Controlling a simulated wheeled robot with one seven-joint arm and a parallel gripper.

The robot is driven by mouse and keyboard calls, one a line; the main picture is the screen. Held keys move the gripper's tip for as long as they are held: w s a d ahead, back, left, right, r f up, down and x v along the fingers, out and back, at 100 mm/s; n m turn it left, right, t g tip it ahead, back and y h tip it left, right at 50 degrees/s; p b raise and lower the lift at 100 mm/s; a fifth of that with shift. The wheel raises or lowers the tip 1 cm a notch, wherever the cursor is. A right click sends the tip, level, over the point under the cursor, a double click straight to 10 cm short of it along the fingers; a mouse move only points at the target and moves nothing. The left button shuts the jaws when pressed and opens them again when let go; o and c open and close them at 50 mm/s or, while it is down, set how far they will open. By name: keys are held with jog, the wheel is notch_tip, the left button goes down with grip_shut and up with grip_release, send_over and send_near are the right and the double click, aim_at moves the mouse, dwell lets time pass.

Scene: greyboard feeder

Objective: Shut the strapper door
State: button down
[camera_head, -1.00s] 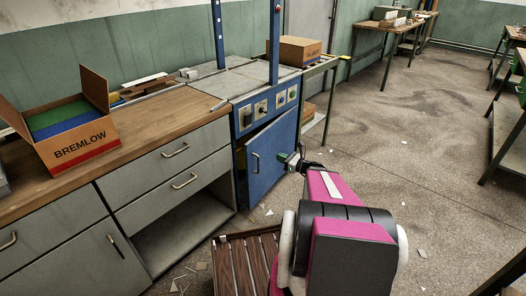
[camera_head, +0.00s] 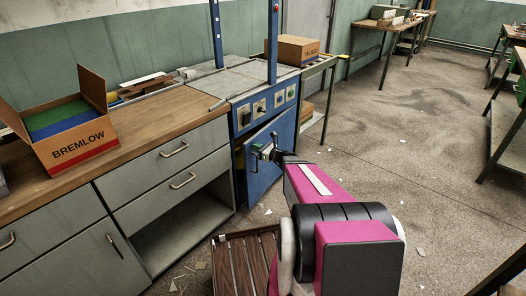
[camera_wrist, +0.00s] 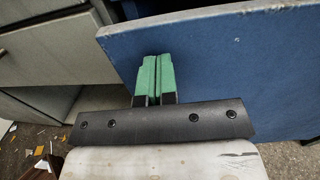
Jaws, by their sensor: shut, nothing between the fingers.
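The blue strapper door (camera_head: 268,168) stands ajar on the front of the blue strapper (camera_head: 262,112), swung out from its cabinet. In the wrist view the door (camera_wrist: 235,70) fills the upper right as a flat blue panel, its near edge running along the left.
Grey drawer cabinets (camera_head: 160,165) with a wooden top stand left of the strapper. An orange BREMLOW box (camera_head: 75,140) sits on that top. A wooden slatted pallet (camera_head: 245,262) lies on the floor in front. The floor to the right (camera_head: 380,130) is mostly clear.

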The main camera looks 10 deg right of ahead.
jog(key=shift+w+a, duration=0.2)
jog(key=shift+a, duration=0.1)
